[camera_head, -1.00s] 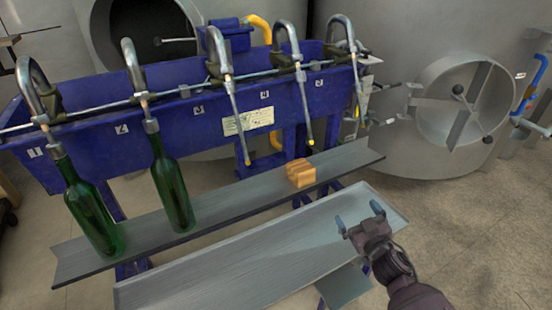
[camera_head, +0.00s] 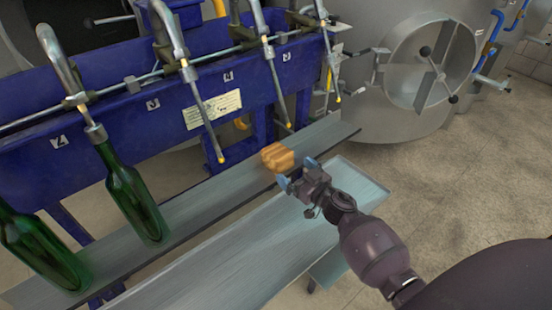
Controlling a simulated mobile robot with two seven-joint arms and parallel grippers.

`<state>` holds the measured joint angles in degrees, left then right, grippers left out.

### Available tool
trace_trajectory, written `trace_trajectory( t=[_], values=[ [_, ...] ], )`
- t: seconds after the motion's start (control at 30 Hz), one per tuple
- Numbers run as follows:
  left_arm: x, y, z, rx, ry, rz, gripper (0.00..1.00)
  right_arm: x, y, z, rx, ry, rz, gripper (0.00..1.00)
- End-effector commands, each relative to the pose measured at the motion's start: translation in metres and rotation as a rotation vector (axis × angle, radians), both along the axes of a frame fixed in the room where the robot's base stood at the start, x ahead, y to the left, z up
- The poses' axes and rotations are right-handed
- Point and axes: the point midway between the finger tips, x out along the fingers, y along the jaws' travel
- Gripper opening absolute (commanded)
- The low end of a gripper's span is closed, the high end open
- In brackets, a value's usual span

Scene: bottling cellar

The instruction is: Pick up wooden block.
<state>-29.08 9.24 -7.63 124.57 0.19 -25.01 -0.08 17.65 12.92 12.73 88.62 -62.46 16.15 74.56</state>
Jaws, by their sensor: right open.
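The wooden block (camera_head: 277,157) is a small light-brown block on the grey upper shelf (camera_head: 215,200) below the blue filling trough. It looks slightly blurred. My right gripper (camera_head: 297,172) is open, its two blue-grey fingertips just right of and near the block. Whether a fingertip touches the block I cannot tell. Nothing is between the fingers that I can make out. My left gripper is not in view.
Two green bottles stand on the shelf at the left, one (camera_head: 133,200) under a spout. Metal spouts hang from the blue trough (camera_head: 130,110) above the shelf. A lower grey tray (camera_head: 235,250) runs in front. A steel tank (camera_head: 410,80) stands behind at right.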

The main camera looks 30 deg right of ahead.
Motion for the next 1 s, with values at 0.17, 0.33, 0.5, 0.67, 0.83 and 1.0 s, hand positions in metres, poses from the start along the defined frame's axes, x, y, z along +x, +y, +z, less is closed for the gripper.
trace_trajectory(
  t=[0.17, 0.33, 0.5, 0.67, 0.83, 1.0],
  values=[
    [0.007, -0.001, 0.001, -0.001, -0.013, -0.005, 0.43, 0.012, 0.001, -0.001, 0.000, 0.001, -0.001, 1.00],
    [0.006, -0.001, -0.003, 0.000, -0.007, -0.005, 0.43, 0.022, 0.001, -0.006, -0.002, 0.003, 0.000, 1.00],
    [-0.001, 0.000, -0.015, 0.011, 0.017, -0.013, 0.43, 0.042, 0.000, -0.014, -0.002, 0.007, -0.001, 1.00],
    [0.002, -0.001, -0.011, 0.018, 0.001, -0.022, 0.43, 0.059, 0.003, -0.010, -0.002, 0.003, 0.000, 1.00],
    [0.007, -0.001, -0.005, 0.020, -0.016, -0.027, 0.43, 0.065, 0.003, -0.008, -0.002, 0.001, -0.001, 1.00],
    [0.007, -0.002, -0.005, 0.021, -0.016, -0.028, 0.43, 0.065, 0.003, -0.007, -0.002, 0.000, -0.001, 1.00]
  ],
)
